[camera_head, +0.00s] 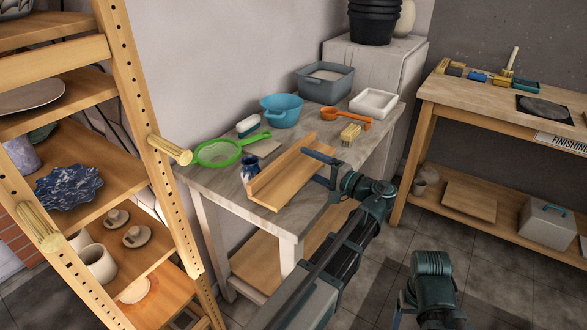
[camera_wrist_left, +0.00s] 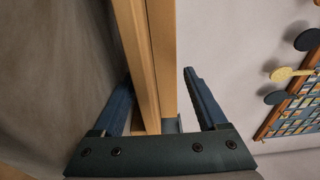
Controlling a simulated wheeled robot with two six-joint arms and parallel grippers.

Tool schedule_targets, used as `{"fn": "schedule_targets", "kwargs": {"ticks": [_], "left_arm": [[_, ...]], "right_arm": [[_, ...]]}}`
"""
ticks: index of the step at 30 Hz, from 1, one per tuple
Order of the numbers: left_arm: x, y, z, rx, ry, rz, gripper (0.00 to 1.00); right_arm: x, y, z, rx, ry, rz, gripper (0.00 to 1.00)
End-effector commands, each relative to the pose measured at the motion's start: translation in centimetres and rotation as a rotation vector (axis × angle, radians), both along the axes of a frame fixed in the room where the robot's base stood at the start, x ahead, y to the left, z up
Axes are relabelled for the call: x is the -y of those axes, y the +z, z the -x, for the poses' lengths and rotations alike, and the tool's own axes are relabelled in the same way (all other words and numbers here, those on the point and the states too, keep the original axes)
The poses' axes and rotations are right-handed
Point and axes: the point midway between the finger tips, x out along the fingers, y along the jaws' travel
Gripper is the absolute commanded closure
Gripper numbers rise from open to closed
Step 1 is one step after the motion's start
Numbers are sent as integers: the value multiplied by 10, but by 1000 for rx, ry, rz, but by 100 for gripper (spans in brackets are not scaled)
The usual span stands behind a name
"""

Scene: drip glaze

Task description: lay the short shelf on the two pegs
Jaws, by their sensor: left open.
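The short shelf (camera_head: 276,186), a light wooden board with a raised lip along one long side, lies on the worktable. My left gripper (camera_head: 322,170) is at its right end, open. In the left wrist view the board (camera_wrist_left: 150,60) runs between the two blue fingers of my left gripper (camera_wrist_left: 164,100), with a gap to the right finger; contact with the left finger is unclear. Two pale round pegs stick out of the wooden rack's uprights: one peg (camera_head: 170,150) on the nearer-to-table upright, the other peg (camera_head: 38,228) on the left upright. Both are bare. My right gripper does not show.
On the worktable (camera_head: 222,184) stand a dark blue cup (camera_head: 250,168) close to the shelf, a green sieve (camera_head: 220,152), a blue bowl (camera_head: 282,110), an orange scoop (camera_head: 345,118) and a brush (camera_head: 350,133). The rack's lower boards hold plates and cups.

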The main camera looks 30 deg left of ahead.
Motion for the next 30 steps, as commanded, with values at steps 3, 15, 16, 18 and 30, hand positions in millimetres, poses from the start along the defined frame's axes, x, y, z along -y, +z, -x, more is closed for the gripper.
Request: {"fn": "schedule_targets", "kwargs": {"ticks": [3,15,16,18,30], "left_arm": [[-19,1,1,0,3,0,25],[-38,1,-4,0,1,0,29],[-38,1,-4,0,1,0,34],[-38,1,-4,0,1,0,47],[-37,0,-3,0,1,1,100]], "right_arm": [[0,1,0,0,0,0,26],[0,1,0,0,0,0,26],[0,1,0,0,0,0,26],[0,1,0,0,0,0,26],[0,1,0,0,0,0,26]]}}
